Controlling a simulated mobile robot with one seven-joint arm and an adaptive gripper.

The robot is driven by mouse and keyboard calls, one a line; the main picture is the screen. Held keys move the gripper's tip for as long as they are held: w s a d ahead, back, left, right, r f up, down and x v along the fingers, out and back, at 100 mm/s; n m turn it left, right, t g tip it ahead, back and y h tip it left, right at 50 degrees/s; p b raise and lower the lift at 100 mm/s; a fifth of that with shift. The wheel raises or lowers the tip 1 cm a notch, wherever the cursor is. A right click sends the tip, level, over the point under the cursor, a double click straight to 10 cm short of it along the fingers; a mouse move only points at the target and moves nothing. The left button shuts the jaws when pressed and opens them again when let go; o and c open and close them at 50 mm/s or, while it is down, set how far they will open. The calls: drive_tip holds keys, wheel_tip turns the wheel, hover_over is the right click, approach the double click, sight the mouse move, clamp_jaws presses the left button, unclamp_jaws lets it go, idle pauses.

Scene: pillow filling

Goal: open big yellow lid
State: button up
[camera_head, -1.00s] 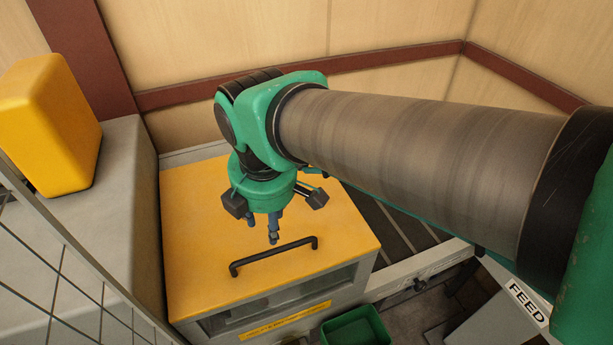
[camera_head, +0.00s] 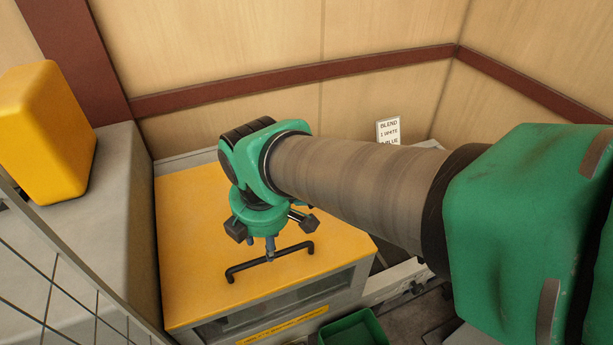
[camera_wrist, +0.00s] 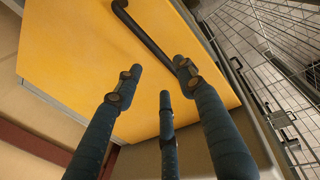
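The big yellow lid (camera_head: 190,230) lies flat and closed on top of a grey box in the head view. It also fills much of the wrist view (camera_wrist: 75,60). Its black bar handle (camera_head: 297,248) stands near the front edge; in the wrist view the handle (camera_wrist: 146,32) runs from the top towards the right finger. My gripper (camera_head: 270,250) points down just at the handle's far side in the head view. In the wrist view the dark fingers of my gripper (camera_wrist: 158,88) are spread and hold nothing. Whether a finger touches the handle is unclear.
A yellow block-shaped object (camera_head: 45,130) sits on a grey ledge (camera_head: 115,200) at left. A wire mesh (camera_head: 60,275) fences the lower left. A green bin (camera_head: 353,328) stands below the box front.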

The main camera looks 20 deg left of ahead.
drive_tip(key=f, duration=0.4)
drive_tip(key=w+a+f, duration=0.1)
drive_tip(key=f, duration=0.2)
clamp_jaws()
